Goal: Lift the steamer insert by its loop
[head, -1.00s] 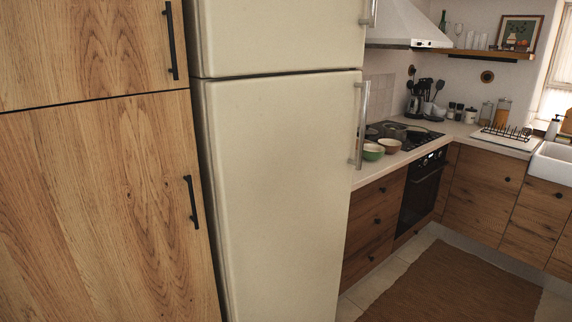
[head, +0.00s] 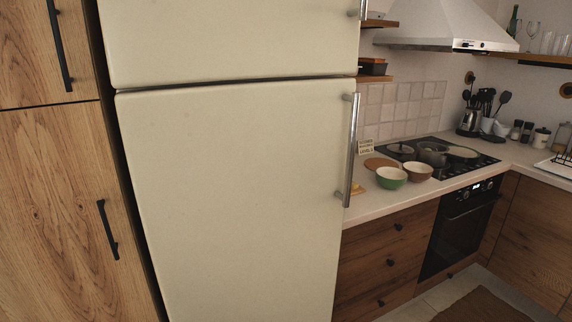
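I cannot make out a steamer insert or its loop in the head view. A pot (head: 433,153) stands on the black cooktop (head: 472,167), with a pan (head: 463,153) to its right. What is inside the pot is too small to tell. A green bowl (head: 391,178) and a brown bowl (head: 418,171) stand on the counter in front of the cooktop. Neither of my grippers is in view.
A tall cream fridge (head: 230,190) fills the middle, with wooden cabinets (head: 60,200) on its left. The counter (head: 375,206) starts at the fridge's right side. An oven (head: 461,225) is below the cooktop, a hood (head: 450,25) above. Free floor (head: 415,306) shows at lower right.

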